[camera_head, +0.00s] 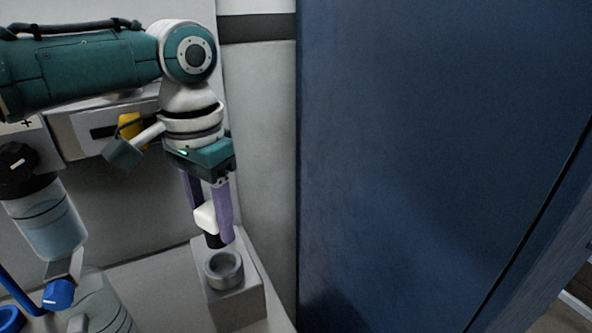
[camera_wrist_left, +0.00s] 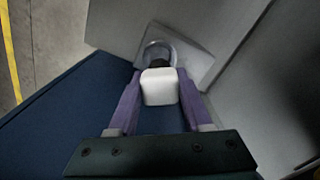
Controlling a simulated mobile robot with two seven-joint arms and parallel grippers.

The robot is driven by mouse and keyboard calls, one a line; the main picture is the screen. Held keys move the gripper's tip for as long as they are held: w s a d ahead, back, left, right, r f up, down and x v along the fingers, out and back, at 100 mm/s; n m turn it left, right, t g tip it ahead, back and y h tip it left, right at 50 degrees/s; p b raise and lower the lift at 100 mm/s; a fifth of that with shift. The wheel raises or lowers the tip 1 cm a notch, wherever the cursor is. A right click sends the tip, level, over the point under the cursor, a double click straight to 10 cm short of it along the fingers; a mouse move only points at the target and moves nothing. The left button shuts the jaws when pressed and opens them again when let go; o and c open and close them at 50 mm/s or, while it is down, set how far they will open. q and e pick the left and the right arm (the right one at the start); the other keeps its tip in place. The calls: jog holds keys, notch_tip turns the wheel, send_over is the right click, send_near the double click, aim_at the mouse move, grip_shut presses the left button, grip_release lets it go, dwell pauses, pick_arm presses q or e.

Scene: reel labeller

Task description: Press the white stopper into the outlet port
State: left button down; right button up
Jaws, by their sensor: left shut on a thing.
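My left gripper (camera_head: 211,222) has purple fingers and is shut on the white stopper (camera_head: 205,216). The stopper has a white block-shaped top and a black lower end (camera_head: 215,241) that points down. The outlet port (camera_head: 223,268) is a grey ring on top of a grey block. The black end hangs just above the ring, apart from it in the head view. In the left wrist view the white stopper (camera_wrist_left: 159,86) sits between the fingers, and the port ring (camera_wrist_left: 159,47) shows behind it, partly hidden. My right gripper is not in view.
A clear bottle with a black cap (camera_head: 48,218) stands at the left, with a blue-handled valve (camera_head: 58,294) below it. A grey wall (camera_head: 262,150) and a large dark blue panel (camera_head: 420,160) stand close on the right of the port block.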

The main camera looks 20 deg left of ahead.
aim_at(218, 248)
pick_arm(q)
jog(key=shift+f+b, duration=1.85)
jog(key=shift+f, duration=1.3)
jog(key=shift+f, duration=0.15)
jog(key=shift+c, duration=2.1)
grip_release()
jog(key=shift+a, duration=0.1)
jog(key=shift+o, duration=0.7)
jog(key=shift+r, duration=0.3)
notch_tip(218, 248, up, 10)
jog(key=shift+f+p, duration=0.1)
jog(key=shift+p, duration=0.6)
